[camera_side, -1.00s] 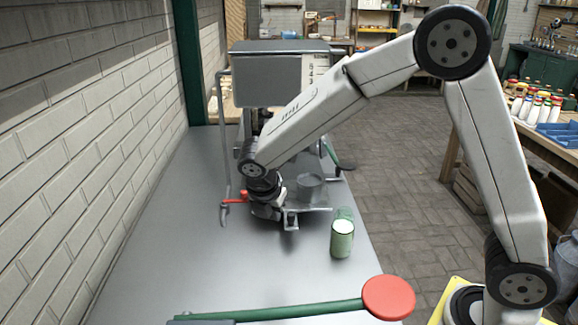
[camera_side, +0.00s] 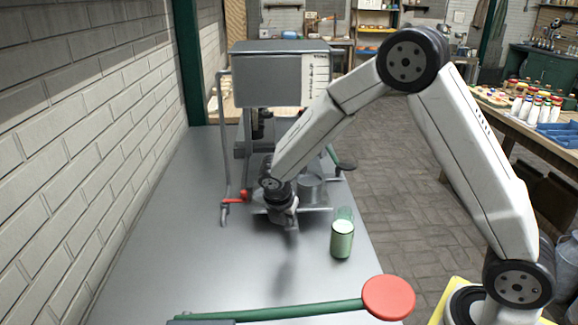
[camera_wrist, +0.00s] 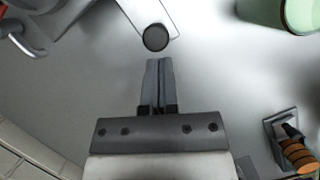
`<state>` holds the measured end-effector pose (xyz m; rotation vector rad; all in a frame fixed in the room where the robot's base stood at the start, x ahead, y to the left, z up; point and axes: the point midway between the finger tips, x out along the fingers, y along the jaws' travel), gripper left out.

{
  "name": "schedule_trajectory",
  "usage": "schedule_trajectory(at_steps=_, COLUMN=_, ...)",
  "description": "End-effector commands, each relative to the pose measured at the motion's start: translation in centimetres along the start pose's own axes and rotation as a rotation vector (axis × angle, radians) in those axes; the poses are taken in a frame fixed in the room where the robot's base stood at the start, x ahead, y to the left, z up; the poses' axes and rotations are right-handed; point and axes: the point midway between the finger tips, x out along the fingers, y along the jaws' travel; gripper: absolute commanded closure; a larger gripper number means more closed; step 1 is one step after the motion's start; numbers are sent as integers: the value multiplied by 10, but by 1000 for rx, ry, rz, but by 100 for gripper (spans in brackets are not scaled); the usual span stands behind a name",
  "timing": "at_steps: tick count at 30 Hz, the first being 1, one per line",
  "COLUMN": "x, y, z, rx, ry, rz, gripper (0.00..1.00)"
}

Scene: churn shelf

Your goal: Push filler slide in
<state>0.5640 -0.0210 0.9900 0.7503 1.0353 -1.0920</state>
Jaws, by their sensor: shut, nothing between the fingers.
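The filler slide is a pale flat plate (camera_wrist: 130,9) with a round dark knob (camera_wrist: 155,38) at its near end in the wrist view. In the side view the plate lies low in front of the grey filler machine (camera_side: 280,78), partly hidden by my arm. My gripper (camera_wrist: 158,61) is shut and empty. Its fingertips point at the knob with a small gap in the wrist view. In the side view my gripper (camera_side: 291,226) is low over the bench at the machine's near side. Whether it touches anything there is unclear.
A pale green can (camera_side: 342,240) stands right of my gripper on the metal bench (camera_side: 160,250). A red-handled valve (camera_side: 236,198) is at the left. A green lever with a red disc (camera_side: 389,297) crosses the near end. The bench between is clear.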

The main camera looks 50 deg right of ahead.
Motion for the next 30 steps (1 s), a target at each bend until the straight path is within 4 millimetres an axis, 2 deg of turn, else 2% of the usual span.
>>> schedule_trajectory(at_steps=9, x=0, y=1, z=1, rx=1, ry=0, rz=0, gripper=100)
schedule_trajectory(at_steps=13, x=3, y=5, z=7, rx=4, ry=0, rz=1, gripper=100)
schedule_trajectory(at_steps=30, x=30, y=43, z=78, rx=4, ry=-2, rz=0, gripper=100)
